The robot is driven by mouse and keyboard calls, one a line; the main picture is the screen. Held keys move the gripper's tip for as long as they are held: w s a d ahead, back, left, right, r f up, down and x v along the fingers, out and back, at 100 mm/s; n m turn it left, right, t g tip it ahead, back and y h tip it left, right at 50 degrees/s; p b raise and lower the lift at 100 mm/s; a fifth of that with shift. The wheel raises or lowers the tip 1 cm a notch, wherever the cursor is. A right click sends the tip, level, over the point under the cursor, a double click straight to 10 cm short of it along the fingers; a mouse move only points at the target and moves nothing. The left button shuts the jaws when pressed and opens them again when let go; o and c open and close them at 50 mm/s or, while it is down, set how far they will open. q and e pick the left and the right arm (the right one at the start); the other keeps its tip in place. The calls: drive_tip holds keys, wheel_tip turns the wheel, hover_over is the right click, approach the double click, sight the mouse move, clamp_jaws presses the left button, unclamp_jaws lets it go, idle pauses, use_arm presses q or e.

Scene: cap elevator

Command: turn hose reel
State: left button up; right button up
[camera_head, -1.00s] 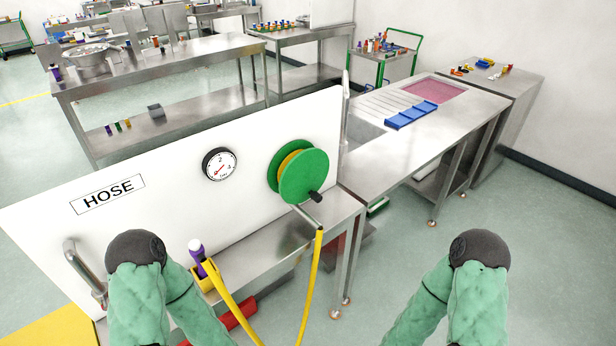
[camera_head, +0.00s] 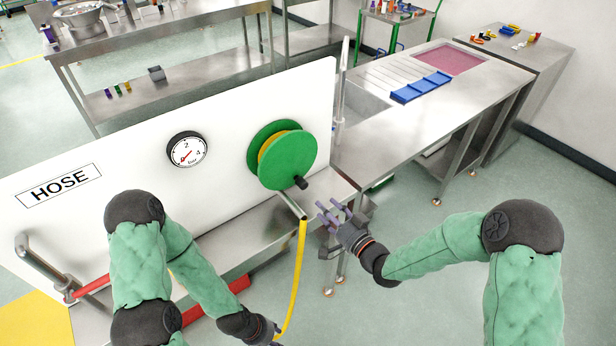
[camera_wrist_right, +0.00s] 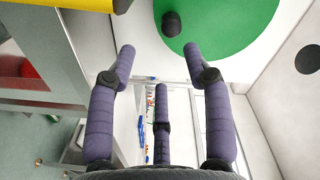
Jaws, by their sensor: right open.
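The hose reel (camera_head: 290,160) is a green disc pair with a yellow hose wound between them, mounted on a white panel. Its dark crank knob (camera_head: 300,183) sticks out at the lower right of the front disc. My right gripper (camera_head: 332,209) is open and empty, just below and right of the knob. In the right wrist view the green disc (camera_wrist_right: 225,30) and the dark knob (camera_wrist_right: 172,22) lie ahead, beyond the spread fingers (camera_wrist_right: 165,70). My left gripper (camera_head: 268,335) is at the bottom edge, partly cut off; its jaws are unclear.
A yellow hose (camera_head: 299,265) hangs from a metal spout below the reel. The panel has a gauge (camera_head: 187,150), a HOSE label (camera_head: 60,186) and a metal handle (camera_head: 45,270). A steel bench (camera_head: 420,125) with a blue tray (camera_head: 421,87) stands right.

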sight(306, 187)
drive_tip(key=shift+y, duration=0.3)
drive_tip(key=x, duration=0.3)
drive_tip(key=r+x, duration=0.1)
drive_tip(key=x, duration=0.3)
drive_tip(key=b+x, duration=0.1)
drive_tip(key=x, duration=0.3)
drive_tip(key=shift+r, duration=0.15)
clamp_jaws()
